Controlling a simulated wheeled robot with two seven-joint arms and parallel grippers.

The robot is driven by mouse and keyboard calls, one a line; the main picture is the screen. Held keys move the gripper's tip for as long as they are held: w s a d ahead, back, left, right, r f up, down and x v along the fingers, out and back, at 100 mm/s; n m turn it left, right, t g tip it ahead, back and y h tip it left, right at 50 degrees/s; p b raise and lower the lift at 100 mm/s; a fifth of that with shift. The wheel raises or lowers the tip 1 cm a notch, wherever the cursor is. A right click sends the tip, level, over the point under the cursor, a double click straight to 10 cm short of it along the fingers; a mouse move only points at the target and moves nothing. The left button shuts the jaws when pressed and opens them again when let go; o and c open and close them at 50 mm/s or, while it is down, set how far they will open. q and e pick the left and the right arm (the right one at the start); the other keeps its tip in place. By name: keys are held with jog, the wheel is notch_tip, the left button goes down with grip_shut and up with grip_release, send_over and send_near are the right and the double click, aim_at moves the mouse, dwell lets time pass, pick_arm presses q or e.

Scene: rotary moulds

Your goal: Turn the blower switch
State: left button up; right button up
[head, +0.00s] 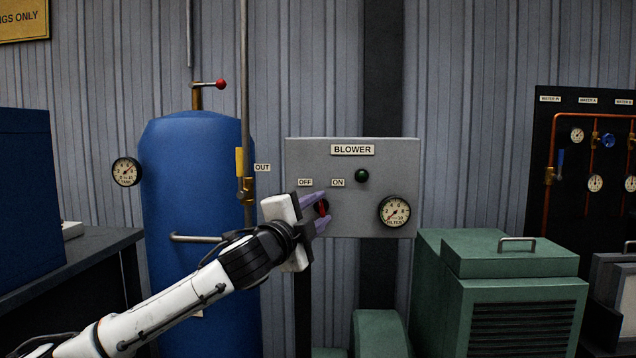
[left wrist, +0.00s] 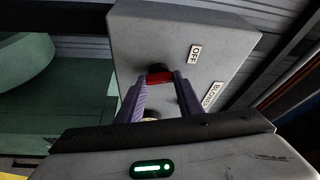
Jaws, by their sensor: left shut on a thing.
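The grey blower panel (head: 350,222) is on the wall in the middle of the head view, with a BLOWER label, OFF and ON labels, a green lamp (head: 362,175) and a gauge (head: 394,211). The blower switch (head: 322,208) is a red and black knob below the labels. My left gripper (head: 321,210) is at the panel with its purple fingers on either side of the knob, shut on it. In the left wrist view the red part of the switch (left wrist: 159,78) sits between the fingertips. The ON label is hidden there. My right gripper is not in view.
A blue tank (head: 190,180) with a gauge (head: 126,171) and a yellow-handled valve (head: 240,165) stands left of the panel. A green machine (head: 510,260) stands low at the right. A dark board with copper pipes (head: 557,120) is at the far right.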

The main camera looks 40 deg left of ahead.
pick_arm(q)
jog(key=r+m+g+p, duration=0.1)
jog(key=m+p, duration=0.1)
jog(key=p, duration=0.5)
jog(key=shift+r+m, duration=0.2)
jog(key=shift+m, duration=0.2)
jog(key=m+g+p, duration=0.1)
jog(key=m+p, duration=0.1)
jog(key=p, duration=0.4)
jog(key=shift+f+m+g+p, duration=0.15)
jog(key=shift+m+g+p, duration=0.15)
jog(key=shift+m+p, duration=0.8)
jog(key=shift+f+m+g+p, duration=0.2)
jog(key=shift+m+g+p, duration=0.2)
jog(key=shift+p, duration=0.25)
jog(key=shift+f+m+g, duration=0.1)
jog(key=shift+m+g, duration=0.2)
jog(key=shift+m, duration=0.3)
jog(key=o, duration=1.1)
